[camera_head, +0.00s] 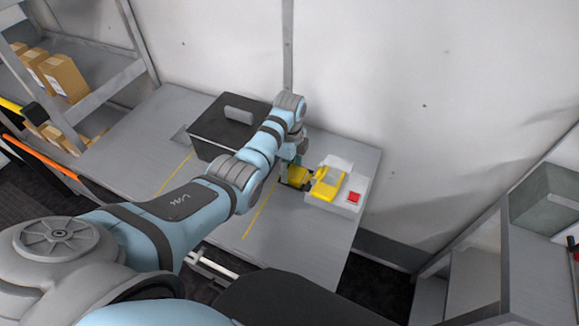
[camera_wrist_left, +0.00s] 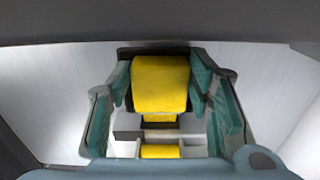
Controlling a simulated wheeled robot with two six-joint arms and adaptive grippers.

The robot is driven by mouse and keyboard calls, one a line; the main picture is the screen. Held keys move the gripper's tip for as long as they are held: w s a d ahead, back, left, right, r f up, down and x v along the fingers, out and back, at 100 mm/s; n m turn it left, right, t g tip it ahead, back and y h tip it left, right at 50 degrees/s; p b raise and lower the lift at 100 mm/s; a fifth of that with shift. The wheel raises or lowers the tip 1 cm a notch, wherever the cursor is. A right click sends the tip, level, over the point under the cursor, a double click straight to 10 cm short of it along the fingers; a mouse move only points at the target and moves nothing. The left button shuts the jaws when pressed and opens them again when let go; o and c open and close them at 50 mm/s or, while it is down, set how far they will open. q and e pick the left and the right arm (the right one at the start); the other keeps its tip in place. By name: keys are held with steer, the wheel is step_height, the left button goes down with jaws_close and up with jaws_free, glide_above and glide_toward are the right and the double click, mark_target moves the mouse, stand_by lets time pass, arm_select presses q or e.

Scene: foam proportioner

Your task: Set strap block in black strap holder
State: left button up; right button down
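The yellow strap block (camera_head: 298,177) is at the end of my left arm, over the table just left of a light grey device. In the left wrist view the block (camera_wrist_left: 160,82) sits between the teal fingers of my left gripper (camera_wrist_left: 161,78), which appear to press on its two sides. The black strap holder (camera_wrist_left: 152,51) shows as a dark edge behind and around the block. The block hides most of the holder, so I cannot tell how far it sits inside. In the head view my left gripper (camera_head: 291,164) is partly hidden by its wrist. My right gripper is not in view.
The light grey device (camera_head: 340,166) carries a yellow part (camera_head: 328,184) and a red button (camera_head: 353,197). A dark box (camera_head: 225,125) with a grey handle stands left of my wrist. A shelf with cartons (camera_head: 63,78) is at far left. The table front (camera_head: 300,245) is clear.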

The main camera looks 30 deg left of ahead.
mark_target(289, 170)
arm_select(q)
steer(key=o, duration=0.4)
steer(key=shift+s+r, duration=0.1)
steer(key=shift+r, duration=0.05)
step_height(289, 170, up, 12)
steer(key=p, duration=0.2)
steer(key=shift+r, duration=0.25)
